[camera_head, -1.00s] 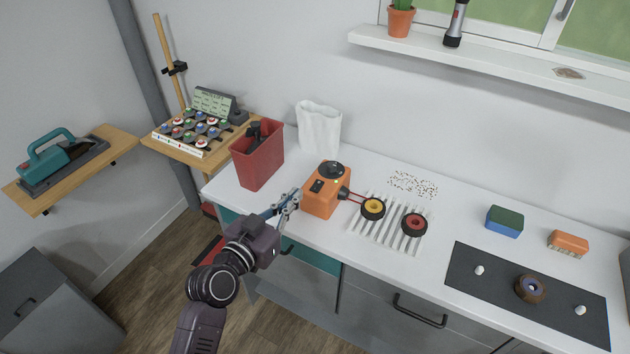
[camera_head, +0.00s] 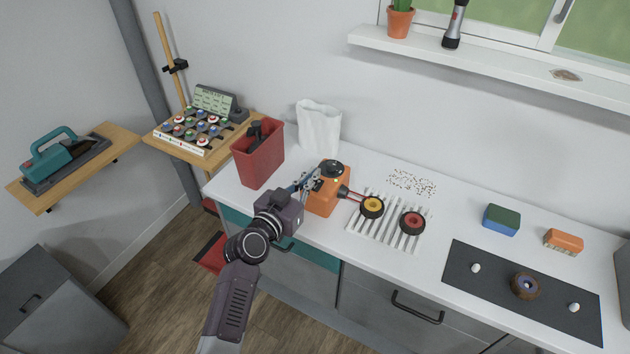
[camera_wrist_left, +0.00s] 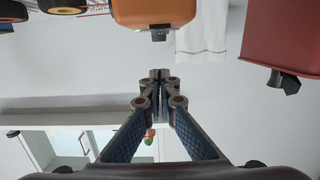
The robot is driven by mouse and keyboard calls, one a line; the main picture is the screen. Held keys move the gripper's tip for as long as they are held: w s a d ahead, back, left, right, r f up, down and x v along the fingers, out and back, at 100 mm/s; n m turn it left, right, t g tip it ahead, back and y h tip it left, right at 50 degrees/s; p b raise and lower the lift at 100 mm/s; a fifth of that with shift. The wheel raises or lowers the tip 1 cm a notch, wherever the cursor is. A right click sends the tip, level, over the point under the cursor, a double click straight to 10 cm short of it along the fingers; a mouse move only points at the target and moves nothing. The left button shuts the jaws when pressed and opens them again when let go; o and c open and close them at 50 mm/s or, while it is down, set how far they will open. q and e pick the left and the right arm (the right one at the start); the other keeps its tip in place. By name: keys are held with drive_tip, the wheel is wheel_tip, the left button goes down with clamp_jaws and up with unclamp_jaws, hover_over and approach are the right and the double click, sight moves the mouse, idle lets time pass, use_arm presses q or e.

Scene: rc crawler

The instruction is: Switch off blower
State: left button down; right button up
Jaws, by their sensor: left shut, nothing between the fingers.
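An orange box-shaped device with a black round top (camera_head: 324,197), which I take for the blower, stands on the white counter. A dark nozzle on its right side points toward two small wheels. My left gripper (camera_head: 315,176) is shut and empty at the left upper side of the device, covering part of its face; I cannot tell whether it touches. In the left wrist view, the closed fingertips (camera_wrist_left: 160,75) are in the middle and the orange device (camera_wrist_left: 153,12) is at the top edge with a small dark part below it. The switch state cannot be read. My right gripper is out of view.
A red bin (camera_head: 258,160) stands close left of the device, with a white paper bag (camera_head: 319,127) behind. A yellow-hubbed wheel (camera_head: 371,207) and a red-hubbed wheel (camera_head: 412,222) sit on a white ribbed rack (camera_head: 379,238). A dark mat (camera_head: 500,285) lies right.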

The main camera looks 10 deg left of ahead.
sight(315, 190)
use_arm(q)
drive_tip(key=shift+x, duration=0.8)
wheel_tip(315, 190, down, 3)
drive_tip(key=shift+r, duration=0.1)
drive_tip(key=shift+w+f+b, duration=0.1)
drive_tip(key=shift+f+b, duration=0.25)
drive_tip(key=shift+f, duration=0.25)
